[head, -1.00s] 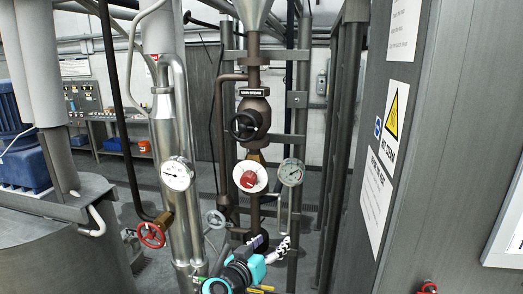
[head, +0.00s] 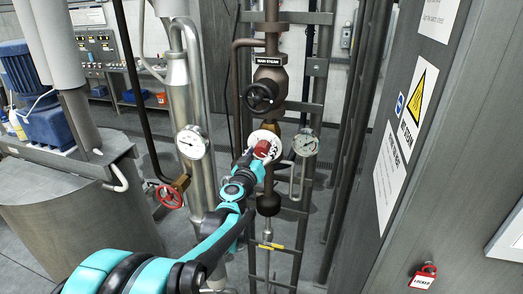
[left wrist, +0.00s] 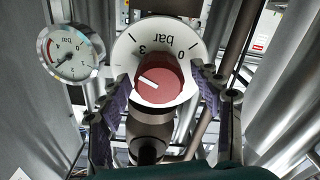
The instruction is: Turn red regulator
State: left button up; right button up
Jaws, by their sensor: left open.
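The red regulator (head: 262,148) is a round red knob with a white pointer line on a white dial plate, mounted on the brown steam pipe. It fills the middle of the left wrist view (left wrist: 161,80), where the dial (left wrist: 186,28) reads "bar" with 0 and 3. My left gripper (head: 254,160) is at the knob, partly covering the dial in the head view. In the left wrist view its two purple-padded fingers (left wrist: 165,103) stand open, one on each side of the knob. Whether they touch it I cannot tell. My right gripper is not in view.
A pressure gauge (head: 305,142) sits right of the knob and another gauge (head: 192,142) left of it. A black valve handwheel (head: 262,96) is above. A red handwheel (head: 170,196) is lower left. A panel with warning signs (head: 417,100) and a red lock (head: 424,276) stands at right.

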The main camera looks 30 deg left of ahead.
pick_arm(q)
jog(key=shift+s, duration=0.1)
jog(key=shift+c, duration=0.2)
jog(key=c, duration=1.1)
jog(key=shift+n, duration=0.3)
